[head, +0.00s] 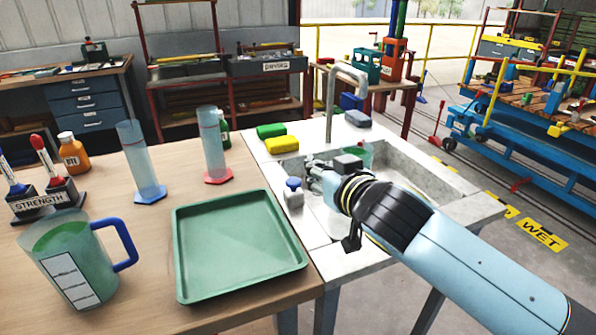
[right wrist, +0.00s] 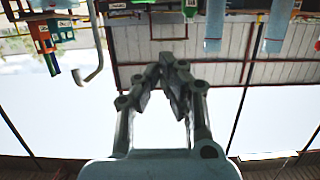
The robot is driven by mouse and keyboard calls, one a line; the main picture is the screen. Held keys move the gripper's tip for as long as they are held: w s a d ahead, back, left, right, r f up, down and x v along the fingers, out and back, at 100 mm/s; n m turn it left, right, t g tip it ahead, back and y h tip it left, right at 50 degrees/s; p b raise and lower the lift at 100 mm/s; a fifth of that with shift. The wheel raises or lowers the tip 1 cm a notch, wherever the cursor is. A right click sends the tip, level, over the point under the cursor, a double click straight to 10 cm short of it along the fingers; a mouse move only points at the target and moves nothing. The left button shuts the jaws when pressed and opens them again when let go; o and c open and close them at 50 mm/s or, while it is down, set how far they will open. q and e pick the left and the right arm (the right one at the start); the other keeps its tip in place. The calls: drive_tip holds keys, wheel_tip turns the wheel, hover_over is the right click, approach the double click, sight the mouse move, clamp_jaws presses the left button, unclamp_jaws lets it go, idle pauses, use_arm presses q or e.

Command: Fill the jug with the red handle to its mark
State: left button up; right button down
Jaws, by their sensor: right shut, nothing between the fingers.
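A translucent greenish vessel (head: 362,153) stands in the sink, mostly hidden behind my right gripper and a dark grey block-like part. I see no red handle, so I cannot tell if it is the task's jug. The tap (head: 345,72) arches over the sink; it also shows in the upside-down right wrist view (right wrist: 92,50). A jug with a blue handle (head: 75,262) stands on the wooden bench at left, with green inside and a white label. My right gripper (head: 312,172) is shut and empty over the sink's near left edge; its closed fingers fill the wrist view's middle (right wrist: 168,75). My left gripper is out of view.
A green tray (head: 240,285) lies at the bench's right. Two tall cylinders, one blue-footed (head: 140,160) and one red-footed (head: 212,145), stand behind it.

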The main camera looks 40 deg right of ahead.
drive_tip(key=p, duration=0.1)
hover_over(297, 184)
wheel_tip(297, 184, down, 2)
drive_tip(key=shift+d+f, duration=0.1)
drive_tip(key=shift+f, duration=0.1)
wheel_tip(297, 184, down, 3)
drive_tip(key=shift+s+f+b, duration=0.1)
drive_tip(key=shift+b, duration=0.25)
drive_tip(key=shift+f, duration=0.5)
